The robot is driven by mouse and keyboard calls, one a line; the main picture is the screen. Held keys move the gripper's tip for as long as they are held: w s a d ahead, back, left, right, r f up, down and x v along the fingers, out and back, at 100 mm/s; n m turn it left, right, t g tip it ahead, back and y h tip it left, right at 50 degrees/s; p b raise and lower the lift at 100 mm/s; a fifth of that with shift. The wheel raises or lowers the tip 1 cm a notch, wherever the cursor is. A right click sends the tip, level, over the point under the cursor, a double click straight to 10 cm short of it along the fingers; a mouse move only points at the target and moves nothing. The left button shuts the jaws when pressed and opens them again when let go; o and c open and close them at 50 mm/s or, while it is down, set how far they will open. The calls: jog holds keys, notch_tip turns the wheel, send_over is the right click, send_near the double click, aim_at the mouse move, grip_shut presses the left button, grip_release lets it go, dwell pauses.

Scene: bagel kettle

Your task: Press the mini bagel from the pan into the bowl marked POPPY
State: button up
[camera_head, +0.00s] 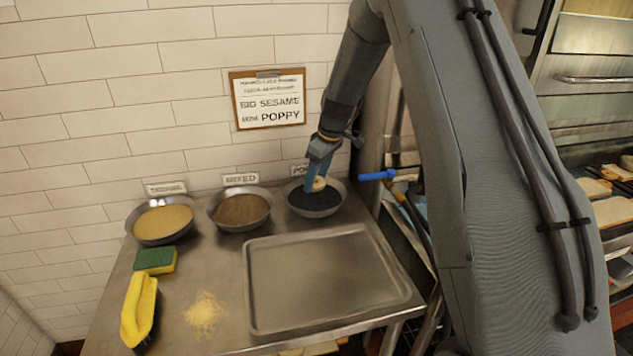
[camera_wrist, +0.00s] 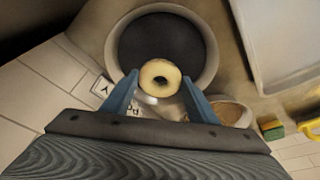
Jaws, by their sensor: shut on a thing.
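My gripper (camera_head: 316,178) has its blue fingers shut on the mini bagel (camera_head: 318,184), a small pale ring. In the wrist view the bagel (camera_wrist: 160,77) sits between the two fingertips, with dark seeds behind it. The POPPY bowl (camera_head: 338,206) is a round metal bowl of black seeds at the right of the bowl row. Its label (camera_head: 299,170) is partly hidden by my gripper. The bagel is over this bowl; I cannot tell if it touches the seeds. The metal pan (camera_head: 325,280) is empty on the table.
The MIXED bowl (camera_head: 240,211) with brown seeds and a bowl of pale sesame (camera_head: 163,221) stand to the left. A green and yellow sponge (camera_head: 155,261), a yellow brush (camera_head: 139,310) and spilled seeds (camera_head: 205,312) lie at front left. A blue-handled valve (camera_head: 376,175) is right of the POPPY bowl.

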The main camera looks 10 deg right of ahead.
notch_tip(320, 180, up, 6)
jog(key=p, duration=0.2)
dwell(0.5)
dwell(0.4)
